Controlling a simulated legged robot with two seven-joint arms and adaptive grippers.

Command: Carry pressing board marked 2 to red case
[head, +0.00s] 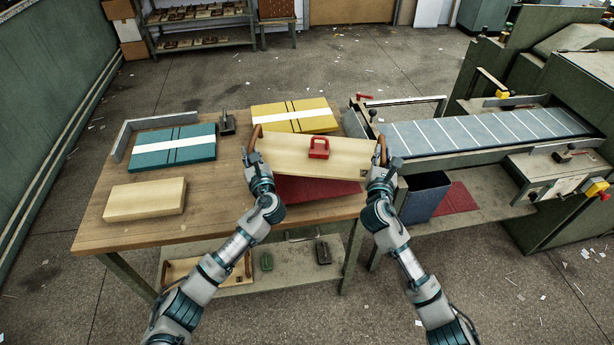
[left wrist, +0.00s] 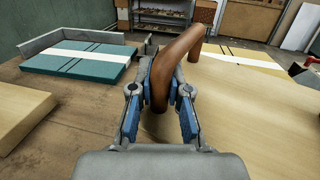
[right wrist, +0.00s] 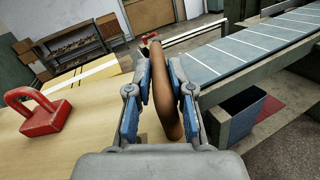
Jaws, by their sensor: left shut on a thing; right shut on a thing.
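A pale wooden pressing board (head: 280,158) with a brown handle at each end is held up level over the front right of the table. Its small dark mark is too small to read. A red weight with a loop handle (head: 318,149) sits on it. My left gripper (left wrist: 160,92) is shut on the left brown handle (left wrist: 186,60). My right gripper (right wrist: 160,92) is shut on the right brown handle (right wrist: 162,85). The red case (head: 300,192) lies on the table, showing below the board's near edge; the board hides most of it.
On the wooden table (head: 130,225) lie a teal case (head: 160,158), a yellow case (head: 280,113) and another pale board (head: 145,200). A dark weight (head: 226,124) stands behind. A conveyor (head: 480,133) and a dark blue bin (head: 425,195) are right.

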